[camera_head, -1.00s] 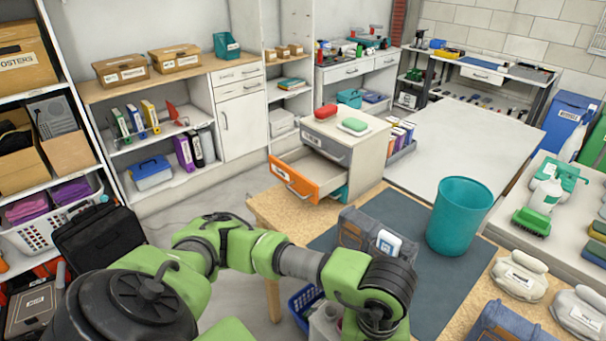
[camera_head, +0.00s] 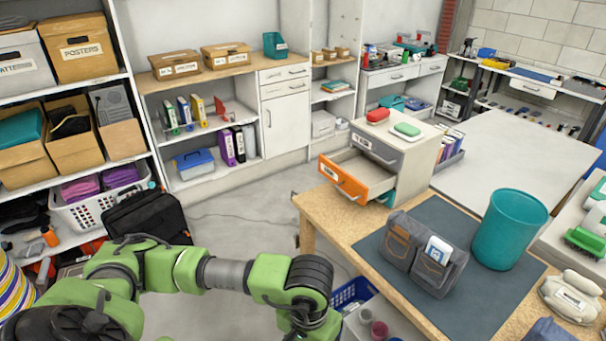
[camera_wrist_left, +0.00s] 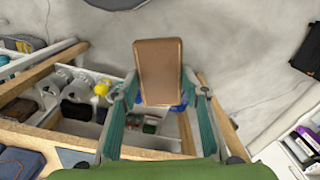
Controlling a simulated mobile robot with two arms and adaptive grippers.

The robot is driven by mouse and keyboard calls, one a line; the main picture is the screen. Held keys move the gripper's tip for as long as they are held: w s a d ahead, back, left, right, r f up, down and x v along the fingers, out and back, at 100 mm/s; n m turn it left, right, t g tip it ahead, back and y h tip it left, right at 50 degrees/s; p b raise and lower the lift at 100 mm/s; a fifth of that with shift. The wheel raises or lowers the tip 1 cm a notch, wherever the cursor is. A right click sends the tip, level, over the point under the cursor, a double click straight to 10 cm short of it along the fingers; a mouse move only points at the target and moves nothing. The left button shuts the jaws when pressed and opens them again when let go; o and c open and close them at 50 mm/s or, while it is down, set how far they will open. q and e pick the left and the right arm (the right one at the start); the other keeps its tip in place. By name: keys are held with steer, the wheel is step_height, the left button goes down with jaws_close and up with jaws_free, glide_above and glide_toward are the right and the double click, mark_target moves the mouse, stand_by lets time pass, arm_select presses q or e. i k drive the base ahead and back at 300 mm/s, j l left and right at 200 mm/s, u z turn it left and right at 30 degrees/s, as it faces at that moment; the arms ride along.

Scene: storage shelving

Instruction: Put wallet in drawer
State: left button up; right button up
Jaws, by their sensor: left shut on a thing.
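A brown wallet (camera_wrist_left: 158,70) is held upright between the teal fingers of my left gripper (camera_wrist_left: 163,88) in the left wrist view. The gripper is shut on it, above the floor beside the table edge. In the head view my left arm comes in from the left, and its gripper and the wallet are below the frame. The open drawer (camera_head: 357,180) has an orange front and pulls out of a small drawer unit (camera_head: 415,170) on the table's far left corner. Its visible inside looks empty. My right gripper is not in view.
The wooden table (camera_head: 325,215) carries a dark mat (camera_head: 480,320), a grey-blue pouch organizer (camera_head: 425,255) and a teal bin (camera_head: 508,230). Red and green items sit on the drawer unit. Floor (camera_head: 245,225) is free left of the table.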

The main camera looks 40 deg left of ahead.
mark_target(351, 172)
steer(key=j+u, duration=0.15)
steer(key=u, duration=1.75)
steer(key=i+u, duration=0.25)
steer(key=i, duration=1.3)
steer(key=i+l+z, duration=0.2)
steer(key=i+z, duration=0.2)
steer(key=i, duration=0.2)
steer(key=i+z, duration=0.45)
steer(key=i, duration=0.2)
steer(key=i+j+z, duration=0.25)
steer(key=i+z, duration=0.15)
steer(key=i, duration=0.2)
steer(key=i+z, duration=0.35)
steer(key=i+j+z, duration=0.35)
steer(key=i, duration=0.15)
steer(key=i+j+z, duration=0.15)
steer(key=i+z, duration=0.3)
steer(key=z, duration=1.85)
